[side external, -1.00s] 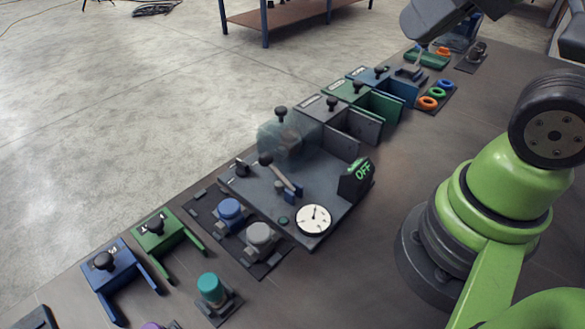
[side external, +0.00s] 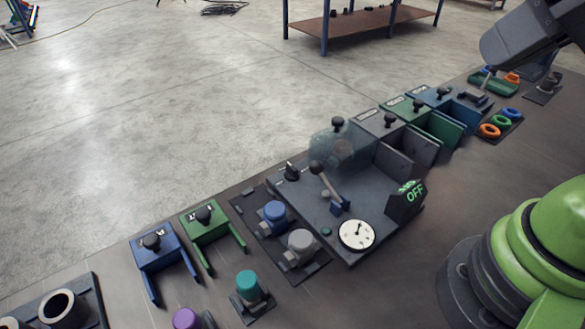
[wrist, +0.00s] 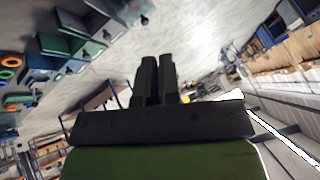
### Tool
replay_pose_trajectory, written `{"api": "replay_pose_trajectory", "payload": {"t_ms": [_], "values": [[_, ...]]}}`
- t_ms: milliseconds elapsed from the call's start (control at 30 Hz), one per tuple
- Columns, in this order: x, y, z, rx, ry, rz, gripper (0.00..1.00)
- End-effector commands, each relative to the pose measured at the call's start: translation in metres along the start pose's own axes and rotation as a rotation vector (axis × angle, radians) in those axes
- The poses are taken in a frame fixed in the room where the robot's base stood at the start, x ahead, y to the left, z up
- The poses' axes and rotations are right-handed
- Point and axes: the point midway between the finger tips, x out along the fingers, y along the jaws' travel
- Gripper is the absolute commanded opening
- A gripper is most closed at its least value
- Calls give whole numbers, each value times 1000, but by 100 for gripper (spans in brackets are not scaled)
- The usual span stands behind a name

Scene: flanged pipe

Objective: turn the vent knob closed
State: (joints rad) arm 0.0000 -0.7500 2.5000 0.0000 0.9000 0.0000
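A dark panel (side external: 330,222) in the middle of the side view carries a small black knob (side external: 291,172) on its far left corner, which looks like the vent knob; its markings are too small to read. Beside it are a lever (side external: 327,182), a cloudy see-through housing (side external: 342,150), a dial (side external: 357,234) and a display (side external: 406,197) reading OFF in green. In the wrist view my gripper (wrist: 157,58) has its two dark fingers together with nothing between them. My fingers are not clear in the side view; a dark part of my arm shows at upper right, well away from the knob.
Grey, green and blue brackets with black knobs (side external: 390,118) stand right of the panel. Blue and grey capped fittings (side external: 301,243) sit left of it, with a green bracket (side external: 204,216) and a blue bracket (side external: 152,243) beyond. Coloured rings (side external: 490,130) lie at the far right.

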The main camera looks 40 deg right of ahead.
Motion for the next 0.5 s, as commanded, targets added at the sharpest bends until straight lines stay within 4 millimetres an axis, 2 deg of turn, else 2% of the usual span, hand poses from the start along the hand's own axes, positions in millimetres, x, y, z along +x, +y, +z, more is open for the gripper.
{"api": "replay_pose_trajectory", "payload": {"t_ms": [33,133,267,333,500], "values": [[0,0,-1,-1,-1,0,16],[2,-3,-7,-8,-19,7,38],[12,-13,-28,-35,-78,32,38],[24,-20,-44,-57,-122,50,38],[65,-38,-79,-114,-230,99,38]]}}
